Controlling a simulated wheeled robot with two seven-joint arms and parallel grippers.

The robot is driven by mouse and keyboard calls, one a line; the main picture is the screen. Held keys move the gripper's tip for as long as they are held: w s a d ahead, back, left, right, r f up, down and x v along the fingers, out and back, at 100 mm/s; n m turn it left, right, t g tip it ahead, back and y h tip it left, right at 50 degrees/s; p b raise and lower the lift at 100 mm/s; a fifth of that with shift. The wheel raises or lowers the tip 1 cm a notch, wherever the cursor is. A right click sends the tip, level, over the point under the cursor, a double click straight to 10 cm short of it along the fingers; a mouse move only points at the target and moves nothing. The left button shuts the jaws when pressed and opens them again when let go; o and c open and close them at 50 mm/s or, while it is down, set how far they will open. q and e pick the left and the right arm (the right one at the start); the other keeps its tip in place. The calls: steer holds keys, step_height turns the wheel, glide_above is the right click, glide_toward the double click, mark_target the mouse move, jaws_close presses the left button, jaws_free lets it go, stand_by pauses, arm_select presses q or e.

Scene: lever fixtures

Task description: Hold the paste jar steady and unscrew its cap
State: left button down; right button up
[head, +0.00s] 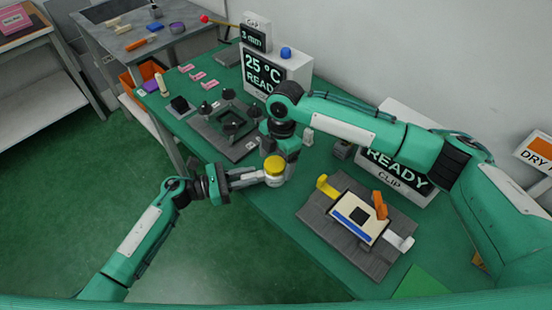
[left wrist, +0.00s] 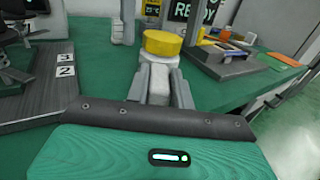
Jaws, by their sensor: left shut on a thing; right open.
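The paste jar (head: 274,180) is white with a yellow cap (head: 273,164). My left gripper (head: 266,178) is shut on the jar's body from the left, and the jar looks upright. In the left wrist view, the fingers (left wrist: 155,83) meet the white body below the yellow cap (left wrist: 162,43). The cap is on the jar. My right gripper (head: 284,156) points down just above and behind the cap. It is open, and its fingertips are partly hidden. I cannot tell whether they touch the cap.
A grey fixture (head: 225,130) with black knobs stands behind the jar. A clip fixture (head: 358,220) with yellow, orange and white levers lies to the right. Display boxes (head: 275,70) stand along the wall. The green table's (head: 290,225) front edge is close to the jar.

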mark_target(274, 163)
steer(key=shift+r, duration=0.15)
steer(key=shift+r, duration=1.35)
steer(key=m, duration=0.5)
steer(key=shift+s+m+t, duration=0.1)
steer(key=shift+m+t, duration=0.3)
steer(key=m+t, duration=0.1)
steer(key=m, duration=0.5)
steer(key=shift+s+m, duration=0.1)
steer(key=shift+m, duration=0.2)
steer(key=m, duration=0.5)
steer(key=shift+s+m+t, duration=0.1)
steer(key=shift+m+t, duration=0.3)
steer(key=m+h, duration=0.1)
steer(key=m, duration=0.3)
steer(key=shift+a+m, duration=0.1)
steer(key=shift+m, duration=0.3)
steer(key=shift+f, duration=0.1)
